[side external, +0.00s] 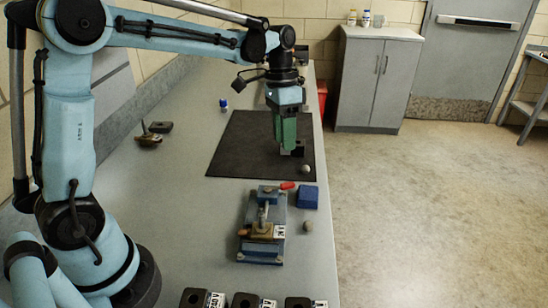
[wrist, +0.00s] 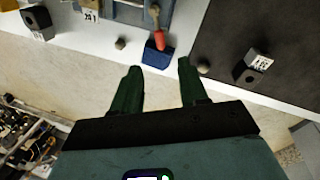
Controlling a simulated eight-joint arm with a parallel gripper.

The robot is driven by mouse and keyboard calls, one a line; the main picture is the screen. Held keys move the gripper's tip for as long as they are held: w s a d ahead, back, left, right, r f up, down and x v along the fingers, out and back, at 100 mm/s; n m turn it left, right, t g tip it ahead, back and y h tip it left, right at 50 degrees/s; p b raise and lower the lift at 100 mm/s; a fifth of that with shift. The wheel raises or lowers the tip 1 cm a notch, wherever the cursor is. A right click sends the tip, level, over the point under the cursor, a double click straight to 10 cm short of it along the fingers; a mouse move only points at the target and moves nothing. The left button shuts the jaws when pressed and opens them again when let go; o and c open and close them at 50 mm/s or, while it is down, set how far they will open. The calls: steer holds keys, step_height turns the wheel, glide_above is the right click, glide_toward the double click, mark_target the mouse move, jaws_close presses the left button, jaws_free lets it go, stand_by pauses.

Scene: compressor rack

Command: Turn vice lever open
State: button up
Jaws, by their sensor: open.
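The vice (side external: 262,232) is a blue and metal device on the bench in front of the black mat. Its lever has a red handle (side external: 288,185) at the vice's far end, pointing right. In the wrist view, the red handle (wrist: 158,38) shows at the top centre, and the vice (wrist: 130,12) is partly cut off by the frame edge. My gripper (side external: 286,150) points down over the mat, beyond the vice and apart from the lever. In the wrist view, the green fingers of my gripper (wrist: 158,67) are spread with nothing between them.
A blue block (side external: 308,196) stands right of the lever, close to the handle. Round grey pieces lie by the mat edge (side external: 305,168) and beside the vice (side external: 308,226). A dark labelled block (wrist: 256,66) sits on the mat (side external: 235,150). Black blocks (side external: 245,300) line the near edge.

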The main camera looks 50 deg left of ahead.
mark_target(289, 183)
steer(key=shift+a+r, duration=0.15)
steer(key=shift+r, duration=0.6)
steer(key=f, duration=0.4)
steer(key=d+f, duration=0.1)
steer(key=f, duration=0.3)
steer(key=d+f, duration=0.1)
steer(key=f, duration=0.3)
steer(key=shift+s+d, duration=0.15)
steer(key=shift+d, duration=0.1)
jaws_close()
